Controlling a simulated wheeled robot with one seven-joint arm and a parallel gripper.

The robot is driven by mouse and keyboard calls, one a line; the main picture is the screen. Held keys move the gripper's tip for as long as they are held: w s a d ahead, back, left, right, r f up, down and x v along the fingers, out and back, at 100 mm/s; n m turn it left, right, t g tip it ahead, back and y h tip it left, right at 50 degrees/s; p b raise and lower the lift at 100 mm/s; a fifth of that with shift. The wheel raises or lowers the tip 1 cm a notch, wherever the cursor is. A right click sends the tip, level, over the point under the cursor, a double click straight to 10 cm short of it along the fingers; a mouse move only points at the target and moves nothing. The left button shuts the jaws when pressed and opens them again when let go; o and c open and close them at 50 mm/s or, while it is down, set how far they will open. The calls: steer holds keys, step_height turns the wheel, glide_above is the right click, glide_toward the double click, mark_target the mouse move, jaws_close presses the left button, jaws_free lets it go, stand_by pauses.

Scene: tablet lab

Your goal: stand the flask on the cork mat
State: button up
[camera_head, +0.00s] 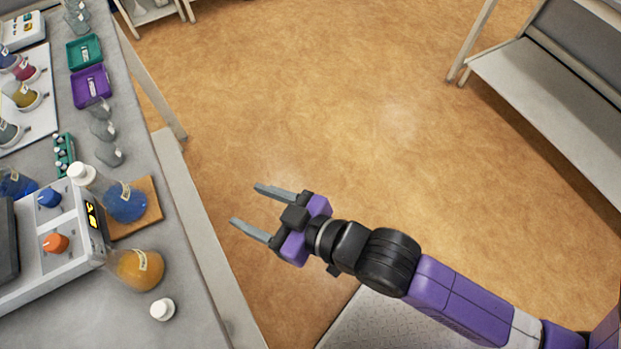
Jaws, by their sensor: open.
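A flask of blue liquid with a white cap (122,201) stands upright on the brown cork mat (154,207), at the right edge of the bench. A second flask of amber liquid (138,269) stands on the bench just in front of the mat, beside the grey device; its neck shows no cap. My gripper (248,205) is open and empty. It is out over the floor to the right of the bench, apart from both flasks, with its fingers pointing left toward the bench.
A grey device with blue and orange knobs (57,243) stands left of the flasks. A white cap (162,309) lies near the bench's front edge. A green rack (64,154), clear glassware (109,155), a purple tray (91,86) and a teal tray (84,52) line the bench behind.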

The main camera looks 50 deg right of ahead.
steer(key=s+d+r+h, duration=0.1)
steer(key=s+d, duration=0.1)
steer(key=s, duration=0.4)
steer(key=s+d+r+m+h, duration=0.1)
steer(key=s+d, duration=0.2)
steer(key=s, duration=0.3)
steer(key=s+d+r+m+t+h, duration=0.1)
steer(key=s+d, duration=0.2)
steer(key=s, duration=0.3)
steer(key=shift+s+r, duration=0.2)
steer(key=shift+s, duration=0.05)
